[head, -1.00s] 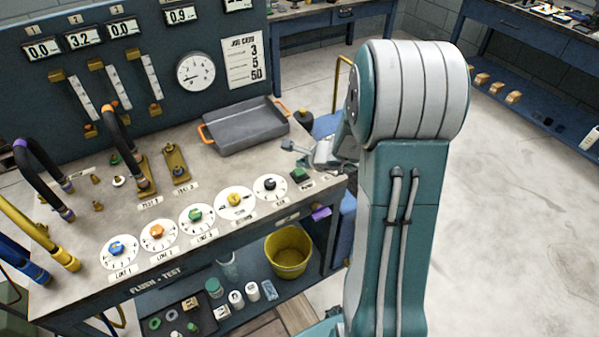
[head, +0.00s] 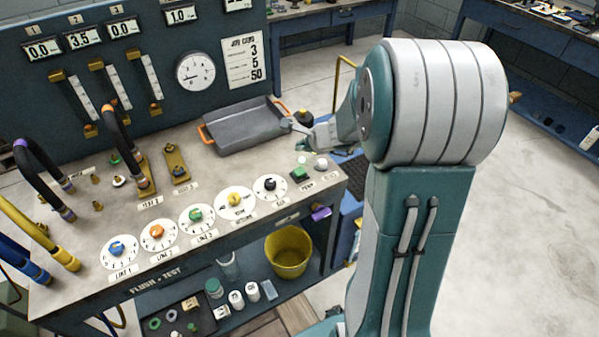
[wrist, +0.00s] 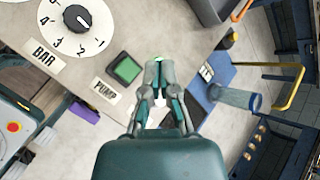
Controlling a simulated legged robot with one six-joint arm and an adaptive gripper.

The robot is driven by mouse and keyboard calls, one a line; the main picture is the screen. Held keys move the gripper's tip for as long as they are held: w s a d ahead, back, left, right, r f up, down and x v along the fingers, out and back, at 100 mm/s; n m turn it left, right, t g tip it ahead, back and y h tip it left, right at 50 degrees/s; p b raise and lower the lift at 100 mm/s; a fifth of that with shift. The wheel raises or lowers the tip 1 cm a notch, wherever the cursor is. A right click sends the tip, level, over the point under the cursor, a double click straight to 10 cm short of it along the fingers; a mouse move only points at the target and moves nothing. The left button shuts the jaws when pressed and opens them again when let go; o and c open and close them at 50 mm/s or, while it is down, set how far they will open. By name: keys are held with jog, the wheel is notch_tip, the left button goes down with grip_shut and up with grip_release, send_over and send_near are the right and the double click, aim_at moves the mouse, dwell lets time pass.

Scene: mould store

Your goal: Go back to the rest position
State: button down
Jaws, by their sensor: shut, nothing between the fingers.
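My gripper (head: 287,124) is raised above the right end of the flush-and-test bench (head: 235,180), near the right edge of the grey tray in the head view. In the wrist view its two fingers (wrist: 158,63) are together with nothing held. The green square button (wrist: 125,69) labelled PUMP lies left of the fingers there, apart from them. That button also shows in the head view (head: 299,174), in front of the gripper. The fingers hide a small part of the bench top behind them.
The grey tray (head: 240,144) with orange handles stands behind the dials. A black dial (head: 270,184) is left of the button. A yellow bucket (head: 288,254) sits on the lower shelf. Open floor (head: 535,230) lies to the right.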

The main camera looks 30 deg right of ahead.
dwell(0.3)
jog(key=s+a+r+n+g+y, duration=0.2)
jog(key=s+a+r+n, duration=0.9)
jog(key=a+n, duration=0.35)
jog(key=s+r+n+g+h, duration=0.1)
jog(key=s+n+h, duration=0.3)
jog(key=s+n, duration=0.5)
jog(key=s+r, duration=0.1)
jog(key=s, duration=0.4)
jog(key=shift+a+r+n, duration=0.15)
jog(key=shift+r+n, duration=0.1)
jog(key=shift+n, duration=0.1)
